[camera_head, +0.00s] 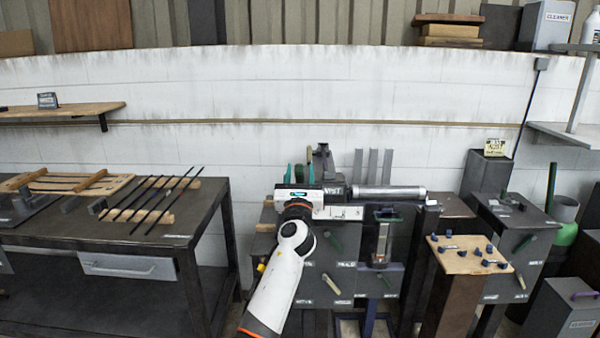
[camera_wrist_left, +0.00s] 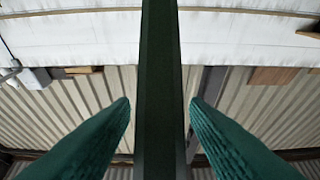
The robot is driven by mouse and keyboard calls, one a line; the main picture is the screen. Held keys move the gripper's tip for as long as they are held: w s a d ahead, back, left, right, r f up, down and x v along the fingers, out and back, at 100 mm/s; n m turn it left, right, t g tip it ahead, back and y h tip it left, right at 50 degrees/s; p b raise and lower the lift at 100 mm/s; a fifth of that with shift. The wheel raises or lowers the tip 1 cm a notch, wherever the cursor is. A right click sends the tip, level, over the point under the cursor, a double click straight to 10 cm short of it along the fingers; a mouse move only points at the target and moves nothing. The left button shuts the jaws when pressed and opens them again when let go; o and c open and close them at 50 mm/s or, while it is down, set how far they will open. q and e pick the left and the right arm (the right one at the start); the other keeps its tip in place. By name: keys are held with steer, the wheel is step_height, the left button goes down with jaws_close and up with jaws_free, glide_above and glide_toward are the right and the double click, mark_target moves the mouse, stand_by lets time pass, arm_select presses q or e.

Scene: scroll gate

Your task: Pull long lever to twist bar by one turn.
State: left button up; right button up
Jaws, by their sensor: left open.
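My left gripper (camera_head: 299,170) is at the workbench in the middle of the head view, with its green fingers pointing up. It is open. In the left wrist view, its two fingers (camera_wrist_left: 160,105) stand on either side of a long dark green bar (camera_wrist_left: 160,60), with a gap visible on both sides. The bar looks like the lever, but I cannot clearly pick it out in the head view, where my gripper and arm hide part of the bench. A grey metal cylinder (camera_head: 390,191) lies horizontally just right of my gripper. My right gripper is not in view.
A dark table (camera_head: 205,215) with several thin black rods (camera_head: 150,195) stands at left. Grey upright plates (camera_head: 372,165) rise behind the cylinder. A wooden-topped stand (camera_head: 468,255) with blue pegs and other dark pedestals crowd the right. The white wall is behind.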

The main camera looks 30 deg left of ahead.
arm_select(q)
steer(key=shift+w+a+r, duration=0.1)
steer(key=shift+w+r, duration=0.05)
steer(key=shift+w, duration=0.05)
